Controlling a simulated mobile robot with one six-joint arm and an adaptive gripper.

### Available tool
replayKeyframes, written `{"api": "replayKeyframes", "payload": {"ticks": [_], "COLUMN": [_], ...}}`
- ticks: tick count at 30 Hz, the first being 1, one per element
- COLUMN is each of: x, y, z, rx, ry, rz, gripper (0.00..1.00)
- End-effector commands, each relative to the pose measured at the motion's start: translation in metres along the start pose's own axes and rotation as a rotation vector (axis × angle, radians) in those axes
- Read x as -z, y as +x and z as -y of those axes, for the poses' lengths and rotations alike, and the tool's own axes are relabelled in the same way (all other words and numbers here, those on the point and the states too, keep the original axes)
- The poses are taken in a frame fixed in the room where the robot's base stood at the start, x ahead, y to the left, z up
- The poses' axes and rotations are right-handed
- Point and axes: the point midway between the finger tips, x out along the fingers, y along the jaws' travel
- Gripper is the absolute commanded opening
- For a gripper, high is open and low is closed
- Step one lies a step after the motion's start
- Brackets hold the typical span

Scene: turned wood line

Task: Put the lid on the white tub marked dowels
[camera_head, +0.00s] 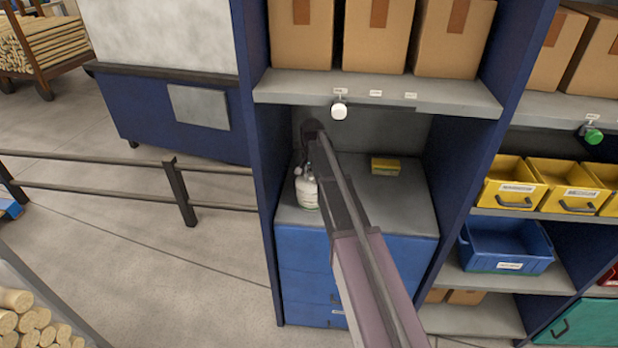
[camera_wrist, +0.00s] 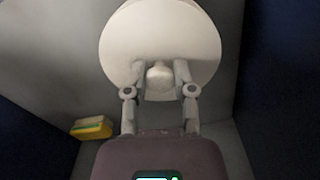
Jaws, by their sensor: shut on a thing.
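The white tub (camera_head: 308,197) stands on the grey counter top, left of my arm in the head view. A small mark shows on its side, too small to read. My gripper (camera_wrist: 158,82) is shut on the knob of a round white lid (camera_wrist: 160,35) in the wrist view. The lid's broad face fills the top middle of that view and hides what is behind it. In the head view my arm reaches into the bay and its end is close to the tub. I cannot tell whether the lid touches the tub's rim.
A yellow and green box (camera_head: 385,166) lies on the counter (camera_head: 405,205), right of my arm; it also shows in the wrist view (camera_wrist: 91,127). A shelf (camera_head: 380,93) with cartons hangs above. Blue uprights (camera_head: 262,150) bound the bay. Yellow bins (camera_head: 512,185) stand to the right.

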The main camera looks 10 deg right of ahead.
Motion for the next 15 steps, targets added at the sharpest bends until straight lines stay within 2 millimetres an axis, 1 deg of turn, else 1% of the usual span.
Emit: {"api": "replayKeyframes", "payload": {"ticks": [4, 5, 6, 9, 15], "x": [-0.0001, -0.0001, -0.0001, -0.0002, -0.0002], "y": [0.0, 0.0, 0.0, 0.0, 0.0], "z": [0.0001, 0.0001, 0.0001, 0.0001, 0.0003], "rx": [0.0, 0.0, 0.0, 0.0, 0.0], "ry": [0.0, 0.0, 0.0, 0.0, 0.0], "rz": [0.0, 0.0, 0.0, 0.0, 0.0], "gripper": [0.05, 0.36, 0.48, 0.74, 0.74]}}
